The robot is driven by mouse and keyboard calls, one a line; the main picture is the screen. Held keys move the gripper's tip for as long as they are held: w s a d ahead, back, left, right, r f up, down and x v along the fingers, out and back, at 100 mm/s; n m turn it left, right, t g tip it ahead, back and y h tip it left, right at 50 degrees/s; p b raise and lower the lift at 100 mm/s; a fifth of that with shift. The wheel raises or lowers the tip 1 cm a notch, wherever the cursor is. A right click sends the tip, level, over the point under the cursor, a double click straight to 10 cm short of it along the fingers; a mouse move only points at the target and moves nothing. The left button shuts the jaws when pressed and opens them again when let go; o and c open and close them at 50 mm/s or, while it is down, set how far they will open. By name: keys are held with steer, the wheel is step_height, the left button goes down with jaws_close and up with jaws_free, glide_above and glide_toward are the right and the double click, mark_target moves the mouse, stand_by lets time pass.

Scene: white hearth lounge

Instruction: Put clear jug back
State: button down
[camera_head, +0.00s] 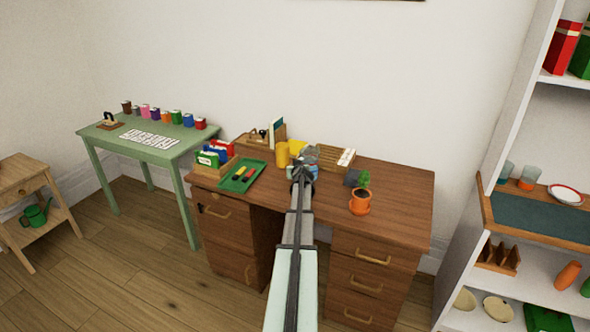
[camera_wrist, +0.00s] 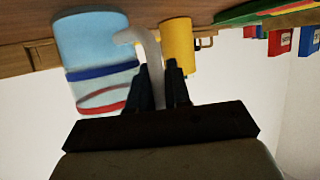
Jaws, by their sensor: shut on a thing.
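The clear jug (camera_wrist: 95,45) looks pale blue, with a dark blue band and a red ring near one end. Its whitish curved handle (camera_wrist: 152,55) lies between the fingers of my gripper (camera_wrist: 157,78), which is shut on it. In the head view my gripper (camera_head: 301,172) is over the back middle of the brown desk (camera_head: 400,205), and the jug (camera_head: 312,152) is small and partly hidden behind it. I cannot tell whether the jug touches the desk.
A yellow mug (camera_head: 282,155) stands close on the left, also in the wrist view (camera_wrist: 177,45). A white shelf unit (camera_head: 497,130) holds glasses (camera_head: 529,177).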

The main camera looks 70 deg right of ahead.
steer(key=shift+f, duration=0.1)
steer(key=c, duration=1.1)
jaws_free()
steer(key=shift+a+r, duration=0.1)
steer(key=shift+r, duration=0.1)
steer(key=v, duration=1.1)
steer(key=shift+s+a, duration=0.2)
steer(key=shift+a, duration=0.15)
